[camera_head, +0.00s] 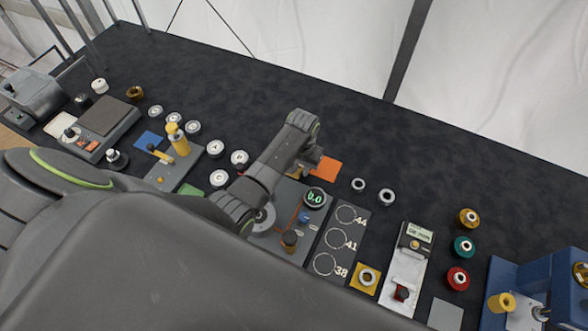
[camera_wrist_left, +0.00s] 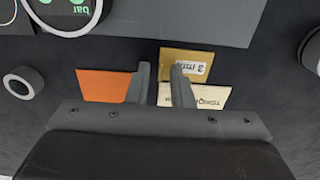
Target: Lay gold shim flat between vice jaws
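The gold shim (camera_wrist_left: 187,61), a flat gold plate marked "3 mm", lies on the dark mat in the left wrist view. In the head view, only a little gold shows beside my left gripper (camera_head: 301,170), which hides the rest. In the left wrist view, my left gripper (camera_wrist_left: 160,72) is open with a narrow gap. Its right finger overlaps the shim, and no grip on it shows. A blue machine (camera_head: 540,290) at the lower right, cut by the frame edge, may be the vice; its jaws cannot be made out. My right gripper is not in view.
An orange plate (camera_wrist_left: 103,85) and a cream card (camera_wrist_left: 212,96) lie close to the shim. Several rings and knobs, plus a white device (camera_head: 405,265), lie rightward. The table's back is clear.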

